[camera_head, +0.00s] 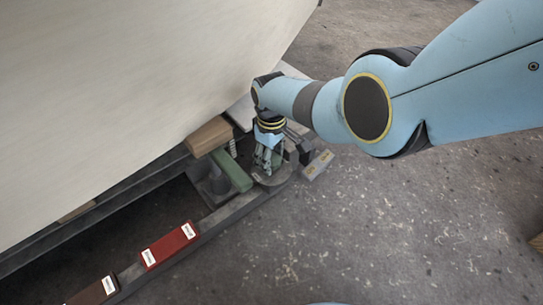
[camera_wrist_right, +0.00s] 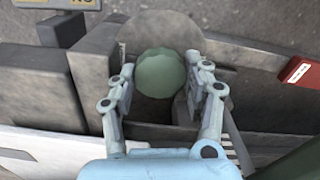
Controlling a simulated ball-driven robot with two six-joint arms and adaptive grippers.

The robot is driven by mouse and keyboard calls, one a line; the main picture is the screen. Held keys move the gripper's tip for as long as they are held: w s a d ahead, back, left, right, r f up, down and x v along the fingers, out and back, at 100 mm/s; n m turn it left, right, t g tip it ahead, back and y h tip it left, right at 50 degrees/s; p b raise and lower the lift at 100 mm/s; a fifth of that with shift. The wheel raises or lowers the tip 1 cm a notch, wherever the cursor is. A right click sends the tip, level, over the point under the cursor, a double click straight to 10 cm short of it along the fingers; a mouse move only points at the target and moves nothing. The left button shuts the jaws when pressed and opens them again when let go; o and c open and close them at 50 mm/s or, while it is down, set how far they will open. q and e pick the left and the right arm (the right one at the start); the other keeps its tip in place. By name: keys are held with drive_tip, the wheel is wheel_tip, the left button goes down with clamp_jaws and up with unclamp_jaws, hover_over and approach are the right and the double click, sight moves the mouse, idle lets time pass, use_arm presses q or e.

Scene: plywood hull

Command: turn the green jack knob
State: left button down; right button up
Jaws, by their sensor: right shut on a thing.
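The green jack knob (camera_wrist_right: 161,74) is a round, scalloped knob seen from above in the right wrist view. It sits in front of a grey round plate (camera_wrist_right: 165,27). My right gripper (camera_wrist_right: 165,92) has one finger on each side of the knob and is shut on it. In the head view my right gripper (camera_head: 268,158) reaches down beside the hull's lower edge, and its fingers and arm mostly hide the knob there. My left gripper is not in view.
The pale hull (camera_head: 120,80) overhangs the dark frame on the left. A red labelled block (camera_head: 169,246) and a brown one (camera_head: 93,291) lie along the frame's rail. A green bar (camera_head: 232,171) and wooden block (camera_head: 208,136) are close to the gripper. Open floor (camera_head: 400,230) lies to the right.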

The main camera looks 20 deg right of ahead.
sight(272, 159)
drive_tip(key=o, duration=1.2)
drive_tip(key=shift+r, duration=0.15)
drive_tip(key=shift+w+r, duration=0.1)
drive_tip(key=shift+r, duration=3.75)
